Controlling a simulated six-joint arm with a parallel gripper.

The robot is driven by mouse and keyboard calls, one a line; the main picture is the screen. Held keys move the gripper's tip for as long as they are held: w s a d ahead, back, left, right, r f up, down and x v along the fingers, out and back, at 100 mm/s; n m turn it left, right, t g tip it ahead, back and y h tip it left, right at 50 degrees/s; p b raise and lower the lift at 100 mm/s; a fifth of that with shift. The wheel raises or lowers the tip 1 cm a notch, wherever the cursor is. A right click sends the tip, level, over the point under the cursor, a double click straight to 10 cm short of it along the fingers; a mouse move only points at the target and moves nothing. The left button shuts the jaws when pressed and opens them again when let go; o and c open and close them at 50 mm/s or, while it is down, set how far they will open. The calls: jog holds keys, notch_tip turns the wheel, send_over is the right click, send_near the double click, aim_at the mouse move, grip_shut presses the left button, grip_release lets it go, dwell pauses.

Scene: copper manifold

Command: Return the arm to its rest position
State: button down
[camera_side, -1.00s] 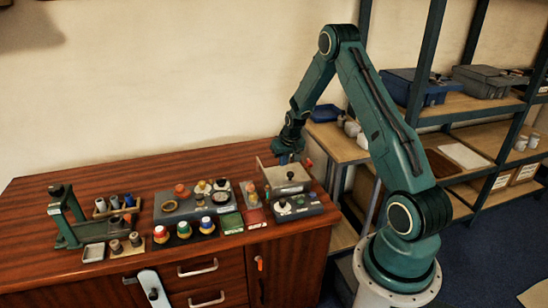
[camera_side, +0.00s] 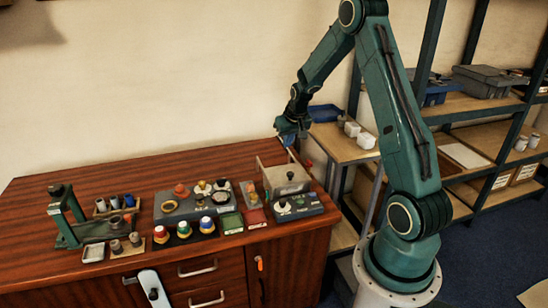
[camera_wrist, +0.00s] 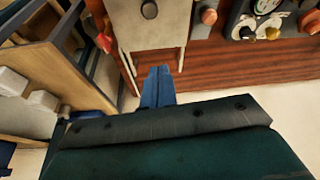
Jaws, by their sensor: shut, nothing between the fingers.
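My gripper (camera_side: 289,143) is raised above the back right corner of the wooden cabinet (camera_side: 120,180). It is over the metal box with a dark knob (camera_side: 287,184) and apart from it. In the wrist view its blue fingers (camera_wrist: 158,85) are together with nothing between them. The same metal box shows there (camera_wrist: 150,30), beyond the fingertips. My arm rises from its white base and bends down to the gripper.
Coloured caps (camera_side: 183,229), a grey fixture block (camera_side: 180,205) and a green press (camera_side: 66,215) stand on the cabinet. A shelf rack (camera_side: 470,105) with bins stands at the right. White blocks (camera_side: 358,133) sit on a side shelf close to my arm. The space above the cabinet is clear.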

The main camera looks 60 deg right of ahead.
jog(key=shift+a+r, duration=0.1)
jog(key=shift+r, duration=0.1)
jog(key=s+a+r+n+t, duration=0.1)
jog(key=s+a+r+n, duration=0.1)
jog(key=a+r, duration=0.7)
jog(key=s+a+r+n, duration=0.1)
jog(key=s+a+r, duration=0.2)
jog(key=a+r, duration=0.65)
jog(key=s+a+r+n+t+y, duration=0.1)
jog(key=s+a+n, duration=0.3)
jog(key=s+a, duration=1)
jog(key=s+r+y, duration=0.1)
jog(key=s, duration=0.2)
jog(key=c, duration=2.1)
grip_release()
